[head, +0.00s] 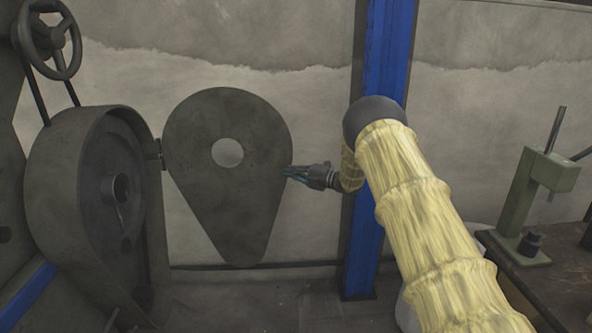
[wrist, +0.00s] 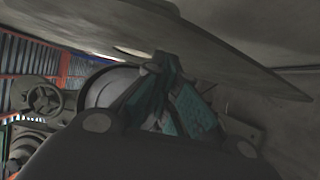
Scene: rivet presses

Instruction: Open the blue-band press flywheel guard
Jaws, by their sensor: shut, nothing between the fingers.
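The flywheel guard (head: 226,190) is a dark grey-green teardrop plate with a round hole. In the head view it stands swung out on its hinge (head: 157,155), to the right of the press housing (head: 58,200). The housing is uncovered, and the flywheel (head: 115,195) shows inside it. A blue band (head: 30,295) runs across the press at lower left. My gripper (head: 287,172) is shut and empty at the guard's right edge; I cannot tell whether it touches. In the wrist view, the fingers (wrist: 165,62) are together beside the guard plate (wrist: 215,50).
A blue post (head: 385,60) stands behind my arm against the plaster wall (head: 300,50). A handwheel (head: 50,38) sits above the housing. At right, a green bench press (head: 530,195) stands on a dark bench (head: 565,270).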

